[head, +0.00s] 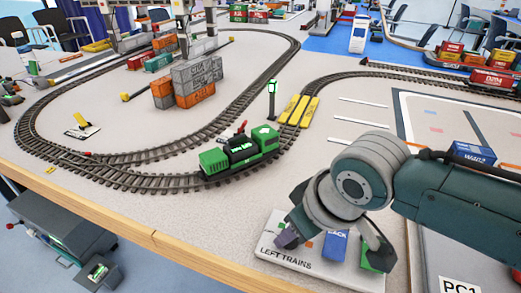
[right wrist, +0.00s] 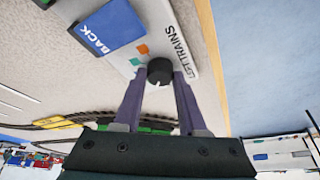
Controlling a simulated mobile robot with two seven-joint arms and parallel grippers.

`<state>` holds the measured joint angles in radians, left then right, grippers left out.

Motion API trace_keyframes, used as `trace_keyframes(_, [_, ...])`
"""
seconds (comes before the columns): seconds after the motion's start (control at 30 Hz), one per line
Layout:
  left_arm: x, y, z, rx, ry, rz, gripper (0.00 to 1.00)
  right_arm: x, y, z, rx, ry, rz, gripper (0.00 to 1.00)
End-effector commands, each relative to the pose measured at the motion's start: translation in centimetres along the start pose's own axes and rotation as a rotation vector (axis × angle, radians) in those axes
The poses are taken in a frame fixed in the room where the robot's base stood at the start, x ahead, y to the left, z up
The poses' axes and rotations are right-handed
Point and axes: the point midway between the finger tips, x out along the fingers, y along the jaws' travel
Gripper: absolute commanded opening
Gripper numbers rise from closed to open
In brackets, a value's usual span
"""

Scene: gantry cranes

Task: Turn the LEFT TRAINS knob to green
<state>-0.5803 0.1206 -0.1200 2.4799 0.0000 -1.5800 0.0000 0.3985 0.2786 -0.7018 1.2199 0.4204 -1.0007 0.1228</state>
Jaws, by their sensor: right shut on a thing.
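The LEFT TRAINS panel (head: 290,256) is a pale board near the table's front edge. Its round black knob (right wrist: 160,71) shows in the right wrist view, between the LEFT TRAINS lettering and the blue BACK button (right wrist: 108,26). A small white mark on the knob faces my gripper, not the green square. My right gripper (right wrist: 160,78) is shut on the knob, one purple finger on each side. In the head view the gripper (head: 288,238) hides the knob. My left gripper is not in view.
A green locomotive (head: 240,150) stands on the track behind the panel. A black signal post (head: 271,100) and yellow crossing strips (head: 298,110) are farther back. Containers (head: 197,75) stand inside the loop. A blue block (head: 474,153) lies right, beyond my arm.

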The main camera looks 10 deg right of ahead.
Motion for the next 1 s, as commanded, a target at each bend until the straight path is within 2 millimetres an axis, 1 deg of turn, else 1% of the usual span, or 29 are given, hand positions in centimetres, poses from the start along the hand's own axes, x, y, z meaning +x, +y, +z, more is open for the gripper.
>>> trace_keyframes(0.03, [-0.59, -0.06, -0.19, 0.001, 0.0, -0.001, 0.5, -0.29, -0.19, -0.16, 0.025, 0.001, 0.006, 0.0])
trace_keyframes(0.23, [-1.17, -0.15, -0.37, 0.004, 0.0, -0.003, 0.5, -0.14, -0.17, -0.12, 0.096, 0.001, 0.036, 0.0])
trace_keyframes(0.43, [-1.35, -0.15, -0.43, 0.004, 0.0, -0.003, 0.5, -0.04, -0.16, -0.13, 0.125, 0.003, 0.049, 0.0])
trace_keyframes(0.8, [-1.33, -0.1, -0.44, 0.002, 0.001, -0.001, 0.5, 0.01, -0.14, -0.11, 0.127, 0.003, 0.05, 0.0])
trace_keyframes(0.83, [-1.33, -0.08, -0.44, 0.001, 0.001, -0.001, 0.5, 0.01, -0.14, -0.11, 0.127, 0.003, 0.05, 0.43])
trace_keyframes(1.0, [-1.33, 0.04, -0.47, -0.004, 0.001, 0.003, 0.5, 0.01, -0.12, -0.09, 0.126, 0.002, 0.051, 0.62])
